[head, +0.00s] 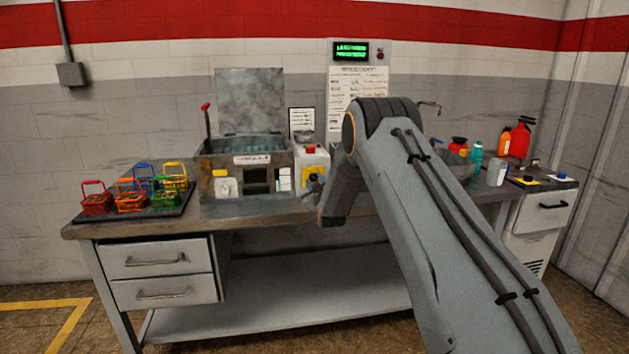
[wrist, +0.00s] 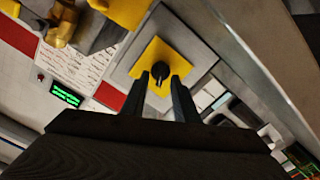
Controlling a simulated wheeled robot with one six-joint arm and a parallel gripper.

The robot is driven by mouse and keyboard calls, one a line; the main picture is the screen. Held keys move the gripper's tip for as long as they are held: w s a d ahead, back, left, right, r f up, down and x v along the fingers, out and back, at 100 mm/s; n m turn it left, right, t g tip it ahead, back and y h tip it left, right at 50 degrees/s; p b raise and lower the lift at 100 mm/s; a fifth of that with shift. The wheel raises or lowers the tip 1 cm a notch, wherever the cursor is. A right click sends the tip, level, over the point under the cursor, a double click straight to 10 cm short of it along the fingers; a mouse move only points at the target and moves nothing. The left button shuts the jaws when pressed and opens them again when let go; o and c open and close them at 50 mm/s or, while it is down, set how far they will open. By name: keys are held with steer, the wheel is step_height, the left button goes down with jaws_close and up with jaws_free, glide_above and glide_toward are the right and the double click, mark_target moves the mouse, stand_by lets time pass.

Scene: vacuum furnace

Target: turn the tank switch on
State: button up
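The switch is a black rotary knob (wrist: 160,71) on a yellow plate (wrist: 147,61), seen close up in the wrist view. It is set in a light grey panel. My gripper (wrist: 161,78) points at the knob, its two dark fingers apart, one on each side of the knob's lower part. A gap shows between fingers and knob; I cannot tell whether either touches. In the head view my gripper (head: 312,187) is at the front of a white and yellow control box (head: 323,160), beside the metal tank (head: 212,161); it and my arm hide part of the box.
A red emergency button (head: 311,149) tops the control box. A lever with a red grip (head: 206,108) rises at the tank's left. Several coloured baskets (head: 130,197) stand on a dark tray at the left. Bottles (head: 497,171) stand at the right. A green display (head: 351,51) hangs above.

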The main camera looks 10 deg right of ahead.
steer(key=shift+w, duration=0.4)
jaws_close()
steer(key=shift+m, duration=0.3)
steer(key=m+b, duration=0.4)
steer(key=m, duration=0.1)
steer(key=shift+d+b, duration=0.15)
steer(key=shift+b, duration=0.15)
steer(key=m+b, duration=0.3)
steer(key=m, duration=0.3)
steer(key=shift+d, duration=0.15)
steer(key=shift+m+b, duration=0.3)
